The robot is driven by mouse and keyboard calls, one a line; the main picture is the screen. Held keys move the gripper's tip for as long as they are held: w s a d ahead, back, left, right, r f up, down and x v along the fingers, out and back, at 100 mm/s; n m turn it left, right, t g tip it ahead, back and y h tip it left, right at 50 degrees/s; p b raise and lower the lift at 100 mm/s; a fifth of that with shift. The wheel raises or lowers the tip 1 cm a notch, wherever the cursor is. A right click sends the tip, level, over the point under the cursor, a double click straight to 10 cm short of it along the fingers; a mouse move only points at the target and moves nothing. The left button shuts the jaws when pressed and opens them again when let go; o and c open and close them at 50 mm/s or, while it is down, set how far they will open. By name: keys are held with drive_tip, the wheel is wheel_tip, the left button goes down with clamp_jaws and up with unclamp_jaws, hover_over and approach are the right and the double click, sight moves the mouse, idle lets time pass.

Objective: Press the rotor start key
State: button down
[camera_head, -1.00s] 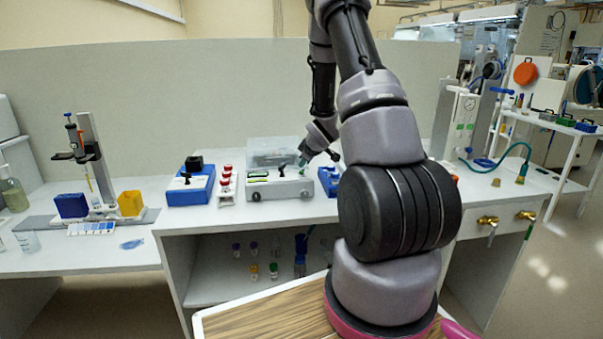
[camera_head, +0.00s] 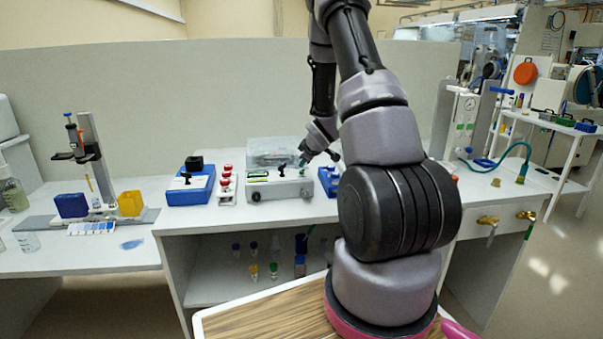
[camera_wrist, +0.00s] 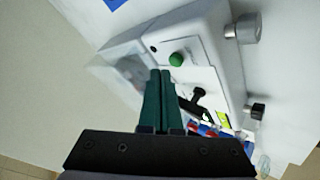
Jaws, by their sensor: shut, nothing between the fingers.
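The white rotor machine (camera_head: 260,190) stands on the bench in the head view, with a clear lid behind its front panel. I take the green key to be the rotor start key. My gripper (camera_wrist: 161,72) has its two teal fingers together and empty. The fingertips appear just beside the green key in the picture. I cannot tell whether they touch the machine. In the head view my gripper (camera_head: 302,160) is small, over the machine's right part.
A blue device (camera_head: 190,187) and a rack of red-capped tubes (camera_head: 227,184) stand left of the machine. A blue item (camera_head: 328,180) sits close on its right, partly behind my arm. A stand with a pipette (camera_head: 88,160) is farther left. Bare bench lies in front.

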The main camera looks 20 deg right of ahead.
drive_tip(key=shift+f, duration=0.4)
